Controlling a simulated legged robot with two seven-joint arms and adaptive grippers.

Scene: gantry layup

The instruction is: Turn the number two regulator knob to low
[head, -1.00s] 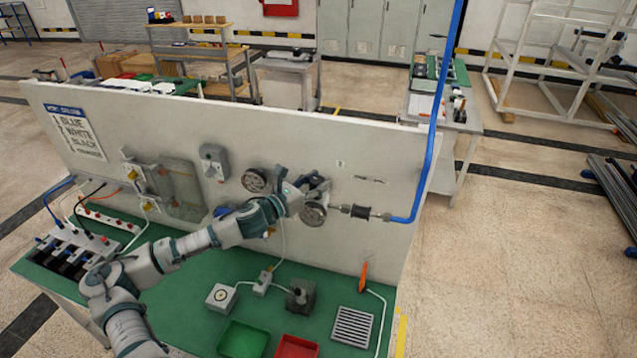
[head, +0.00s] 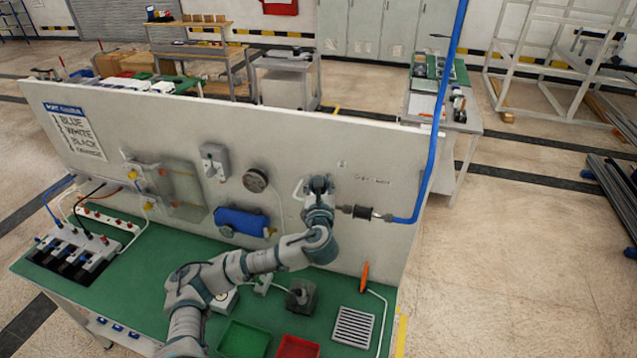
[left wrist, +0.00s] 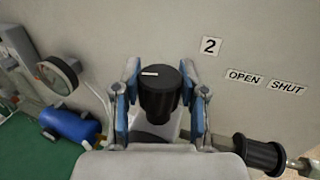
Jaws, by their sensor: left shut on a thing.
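The black regulator knob (left wrist: 159,90) stands between my left gripper's blue-padded fingers in the left wrist view, with a short white mark on its top near the left side. My left gripper (left wrist: 160,98) is shut on the knob. In the head view my left gripper (head: 317,184) is at the panel, left of the blue pipe's fitting, and hides most of the knob. My right gripper is in neither view.
A black cylindrical fitting (left wrist: 259,152) lies right of the gripper, below the "OPEN" and "SHUT" labels (left wrist: 264,80). A round gauge (head: 255,180) and a blue tank (head: 243,222) are to the left. A green tray (head: 244,339) and red tray (head: 298,347) are below.

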